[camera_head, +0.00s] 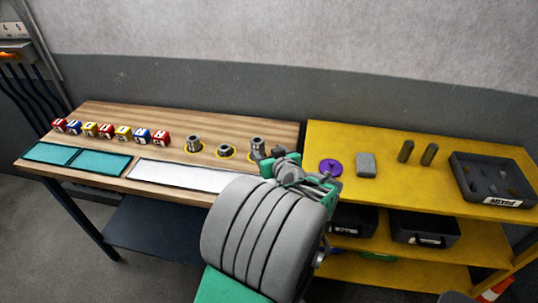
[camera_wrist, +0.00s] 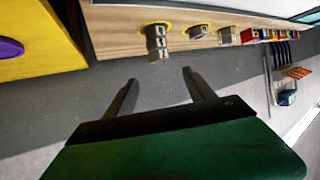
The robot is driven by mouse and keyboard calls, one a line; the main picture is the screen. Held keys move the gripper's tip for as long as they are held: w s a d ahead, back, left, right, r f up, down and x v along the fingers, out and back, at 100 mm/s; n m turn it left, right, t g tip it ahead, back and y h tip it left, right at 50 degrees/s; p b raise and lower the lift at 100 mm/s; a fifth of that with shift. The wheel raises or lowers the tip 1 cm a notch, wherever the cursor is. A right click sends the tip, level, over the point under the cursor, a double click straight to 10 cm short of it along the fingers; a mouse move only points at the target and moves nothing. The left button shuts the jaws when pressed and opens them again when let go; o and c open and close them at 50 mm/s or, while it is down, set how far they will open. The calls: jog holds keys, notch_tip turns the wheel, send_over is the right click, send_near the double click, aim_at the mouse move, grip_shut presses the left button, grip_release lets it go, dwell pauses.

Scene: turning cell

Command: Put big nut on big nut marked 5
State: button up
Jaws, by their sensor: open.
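Three grey metal nuts or nut stacks stand on yellow rings on the wooden bench: a left one (camera_head: 194,144), a low middle one (camera_head: 225,152) and a taller right one (camera_head: 257,146). The right one also shows in the wrist view (camera_wrist: 156,42), looking like stacked pieces with marks I cannot read. The middle one (camera_wrist: 198,31) and left one (camera_wrist: 227,36) show beside it there. My gripper (camera_wrist: 160,75) is open and empty. The right stack appears beyond its fingertips, apart from them. In the head view, my gripper (camera_head: 285,168) is at the bench's right end, partly hidden by my arm.
Several coloured blocks (camera_head: 106,131), teal mats (camera_head: 100,163) and a white strip (camera_head: 185,176) lie on the bench. The yellow table (camera_head: 400,185) holds a purple disc (camera_head: 330,167), grey block (camera_head: 366,164), two dark cylinders (camera_head: 429,154) and a black tray (camera_head: 460,185) labelled MIXED.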

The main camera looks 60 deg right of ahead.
jog(key=w+a+r+n+g+y, duration=0.1)
jog(key=w+a+n+y, duration=0.3)
jog(key=a, duration=0.6)
jog(key=w+a+r+n+g+y, duration=0.1)
jog(key=w+a+y, duration=0.1)
jog(key=w+a, duration=0.6)
jog(key=s+a+r+g, duration=0.1)
jog(key=s+a, duration=0.2)
jog(key=a, duration=0.4)
jog(key=s+a+r+n+g+y, duration=0.1)
jog(key=s+a+g, duration=0.1)
jog(key=a, duration=0.6)
jog(key=s+a+r+n+g+y, duration=0.1)
jog(key=s+a, duration=0.3)
jog(key=a, duration=0.4)
jog(key=shift+r+g, duration=0.4)
jog(key=shift+r, duration=0.05)
